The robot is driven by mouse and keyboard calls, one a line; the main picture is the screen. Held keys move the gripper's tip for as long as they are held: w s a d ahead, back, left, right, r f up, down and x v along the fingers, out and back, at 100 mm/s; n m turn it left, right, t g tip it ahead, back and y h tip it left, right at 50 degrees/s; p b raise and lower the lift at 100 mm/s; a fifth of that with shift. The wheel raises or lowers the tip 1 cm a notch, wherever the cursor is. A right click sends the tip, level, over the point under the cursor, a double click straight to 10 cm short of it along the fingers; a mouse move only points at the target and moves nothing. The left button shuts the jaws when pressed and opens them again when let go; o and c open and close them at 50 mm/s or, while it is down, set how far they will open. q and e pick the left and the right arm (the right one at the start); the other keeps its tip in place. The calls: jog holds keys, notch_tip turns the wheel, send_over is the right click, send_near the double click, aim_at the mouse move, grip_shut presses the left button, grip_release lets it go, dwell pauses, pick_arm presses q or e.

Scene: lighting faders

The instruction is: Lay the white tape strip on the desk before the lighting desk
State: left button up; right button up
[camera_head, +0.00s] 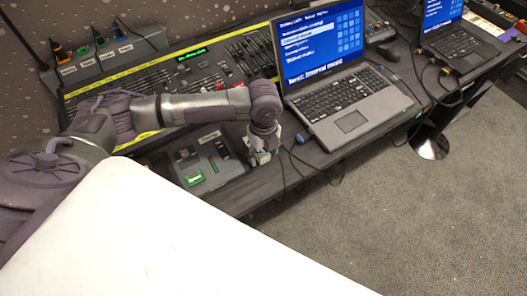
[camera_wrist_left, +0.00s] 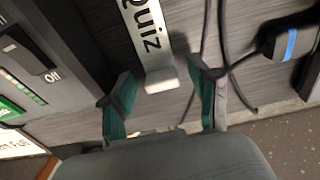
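The white tape strip (camera_wrist_left: 146,40), lettered "Quiz", shows in the left wrist view over the dark wood-grain desk (camera_wrist_left: 180,70). Its near end reaches between my left gripper's fingertips (camera_wrist_left: 163,88). The fingers are apart, with a gap on each side of the strip. I cannot tell whether the strip touches the desk. In the head view my left gripper (camera_head: 262,152) points down at the desk's front edge, between a small control box and the laptop. The strip is not clear there. The lighting desk (camera_head: 215,70), with yellow edging, stands behind my left arm. My right gripper is out of view.
The small control box (camera_head: 205,160) with green labels is left of the gripper. An open laptop (camera_head: 350,95) is to its right. Dark cables and a blue-banded plug (camera_wrist_left: 290,45) lie close to the right finger. Carpet (camera_head: 400,220) lies beyond the desk edge.

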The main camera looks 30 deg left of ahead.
pick_arm(q)
notch_tip(320, 180, up, 12)
jog(key=shift+r, duration=0.15)
dwell(0.5)
jog(key=shift+r, duration=0.1)
dwell(0.3)
